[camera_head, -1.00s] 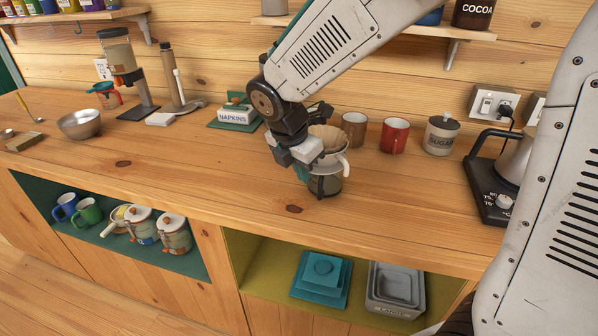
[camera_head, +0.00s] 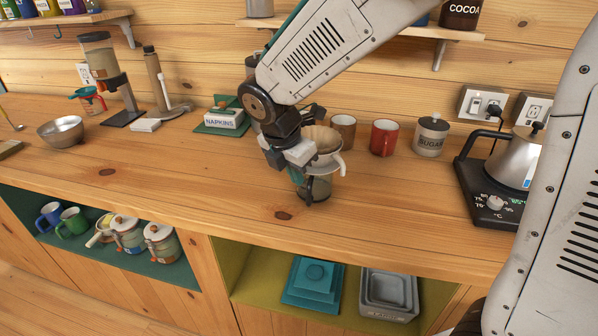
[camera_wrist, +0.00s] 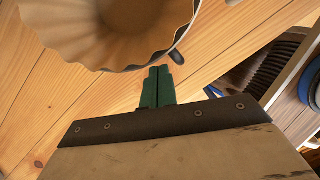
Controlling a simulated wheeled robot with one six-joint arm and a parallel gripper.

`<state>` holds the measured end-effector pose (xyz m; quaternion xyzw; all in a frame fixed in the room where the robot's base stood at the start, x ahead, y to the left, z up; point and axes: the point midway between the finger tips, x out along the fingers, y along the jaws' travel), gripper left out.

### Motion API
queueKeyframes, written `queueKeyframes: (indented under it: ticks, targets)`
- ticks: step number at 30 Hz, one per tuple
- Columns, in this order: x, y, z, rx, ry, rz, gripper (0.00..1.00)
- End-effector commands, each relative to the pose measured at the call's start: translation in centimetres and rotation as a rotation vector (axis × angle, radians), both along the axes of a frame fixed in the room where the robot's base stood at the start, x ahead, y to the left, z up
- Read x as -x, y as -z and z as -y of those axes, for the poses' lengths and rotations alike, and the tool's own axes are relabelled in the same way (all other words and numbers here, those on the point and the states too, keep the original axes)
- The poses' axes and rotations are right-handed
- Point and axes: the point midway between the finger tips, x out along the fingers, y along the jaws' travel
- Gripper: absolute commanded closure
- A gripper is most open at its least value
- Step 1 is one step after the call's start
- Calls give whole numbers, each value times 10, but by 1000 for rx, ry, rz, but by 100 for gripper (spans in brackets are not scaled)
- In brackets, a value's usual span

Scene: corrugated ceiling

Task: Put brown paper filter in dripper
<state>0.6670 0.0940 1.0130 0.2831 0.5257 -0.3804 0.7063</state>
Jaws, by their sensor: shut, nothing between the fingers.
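The brown paper filter (camera_head: 323,138) sits in the top of the white dripper (camera_head: 331,164), which stands over a glass server (camera_head: 317,187) on the counter. The filter's wavy rim also fills the top left of the wrist view (camera_wrist: 75,30). In the head view my gripper (camera_head: 305,186) is in front of and just left of the dripper, hiding part of it. In the wrist view its green fingers are together, with nothing between them, just below the filter's rim. The fingers look apart from the filter there.
A brown cup (camera_head: 344,130), a red mug (camera_head: 384,138) and a sugar jar (camera_head: 431,136) stand behind and right of the dripper. A kettle (camera_head: 514,158) on its base is at the far right. The counter left of my gripper (camera_head: 190,165) is clear.

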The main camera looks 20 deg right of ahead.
Motion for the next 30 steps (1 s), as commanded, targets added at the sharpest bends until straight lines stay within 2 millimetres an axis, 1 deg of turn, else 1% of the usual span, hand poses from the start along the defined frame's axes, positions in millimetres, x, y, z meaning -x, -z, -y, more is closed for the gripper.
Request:
queueKeyframes:
  ticks: [4,5,6,12,15,18,22,25,26,28,30]
  targets:
    - [11,0,-22,0,-2,0,100]
    - [12,-3,-25,-1,0,2,100]
    - [13,-15,-27,-3,3,4,100]
    - [19,-59,-35,-3,7,4,100]
    - [23,-76,-39,-2,6,2,100]
    - [25,-87,-41,0,6,1,100]
    - [26,-94,-43,-3,22,5,100]
    - [27,-96,-43,-16,107,20,100]
    - [29,-95,-43,-24,151,25,100]
    - [39,-85,-41,-39,285,24,100]
    - [55,-81,-34,-63,455,34,100]
